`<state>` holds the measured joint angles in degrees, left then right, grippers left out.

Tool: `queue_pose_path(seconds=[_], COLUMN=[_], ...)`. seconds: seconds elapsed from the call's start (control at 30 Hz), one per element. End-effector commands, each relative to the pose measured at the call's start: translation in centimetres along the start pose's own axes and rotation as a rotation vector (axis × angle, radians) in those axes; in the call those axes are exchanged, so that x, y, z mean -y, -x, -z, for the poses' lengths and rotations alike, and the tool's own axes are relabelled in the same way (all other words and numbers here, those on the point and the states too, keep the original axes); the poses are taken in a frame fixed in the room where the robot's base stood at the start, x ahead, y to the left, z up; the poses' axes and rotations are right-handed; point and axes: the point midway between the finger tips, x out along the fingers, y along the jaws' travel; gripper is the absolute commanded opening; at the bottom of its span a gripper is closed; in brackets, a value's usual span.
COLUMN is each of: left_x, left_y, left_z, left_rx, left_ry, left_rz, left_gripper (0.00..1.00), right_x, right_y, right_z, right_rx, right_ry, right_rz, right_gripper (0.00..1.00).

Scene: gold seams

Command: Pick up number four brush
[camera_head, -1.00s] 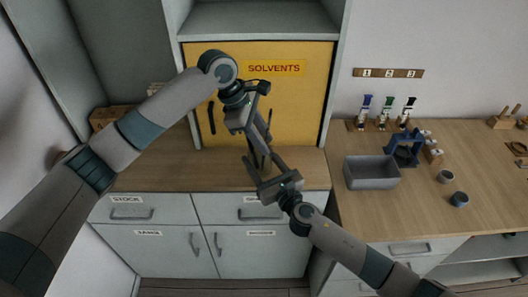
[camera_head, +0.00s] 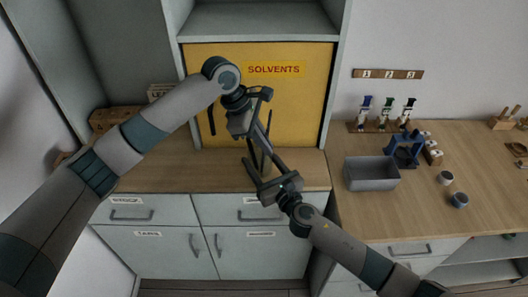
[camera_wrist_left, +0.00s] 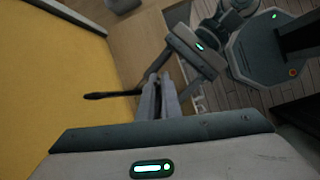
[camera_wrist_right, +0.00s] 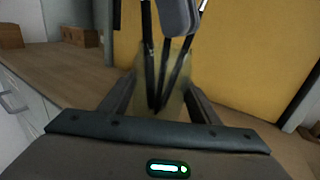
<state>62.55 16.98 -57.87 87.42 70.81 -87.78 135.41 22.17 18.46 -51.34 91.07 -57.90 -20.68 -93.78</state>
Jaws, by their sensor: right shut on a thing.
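My right gripper (camera_wrist_right: 158,103) is shut on a translucent yellowish jar (camera_wrist_right: 176,106) above the wooden counter, in front of the yellow cabinet. Several thin dark brush handles (camera_wrist_right: 151,70) stand in the jar and lean different ways. My left gripper (camera_head: 260,140) is above the jar, pointing down, with its fingers among the upper handles. In the left wrist view its fingers (camera_wrist_left: 160,84) are close together, and a dark handle (camera_wrist_left: 112,94) sticks out to their left. Whether they hold a handle is hidden. No number shows on any brush, so I cannot tell which is number four.
The yellow SOLVENTS cabinet (camera_head: 290,110) stands close behind both grippers. On the right counter are a grey bin (camera_head: 371,174), a blue stand (camera_head: 405,148), small cups (camera_head: 459,199) and several upright tools below a 1-2-3 strip (camera_head: 388,74).

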Motion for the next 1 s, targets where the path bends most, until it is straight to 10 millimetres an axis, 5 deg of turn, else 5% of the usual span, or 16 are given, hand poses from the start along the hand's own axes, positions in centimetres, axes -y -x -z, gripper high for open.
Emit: queue_pose_path(seconds=[0.37,0.8,1.0], left_x=[-0.3,-1.3,-1.5], left_y=[1.4,7.6,9.0], left_z=[-0.6,-3.2,-3.7], left_rx=[0.001,0.001,-0.001], left_ry=[-0.002,-0.002,0.0], left_rz=[-0.002,-0.002,0.0], left_gripper=[0.0,0.0,0.0], right_x=[0.0,0.0,0.0], right_y=[0.0,0.0,0.0], right_z=[0.1,0.1,0.1], right_rx=[-0.001,-0.001,-0.001], right_ry=[0.0,0.0,0.0], right_rz=[0.0,0.0,0.0], right_gripper=[0.27,0.27,0.27])
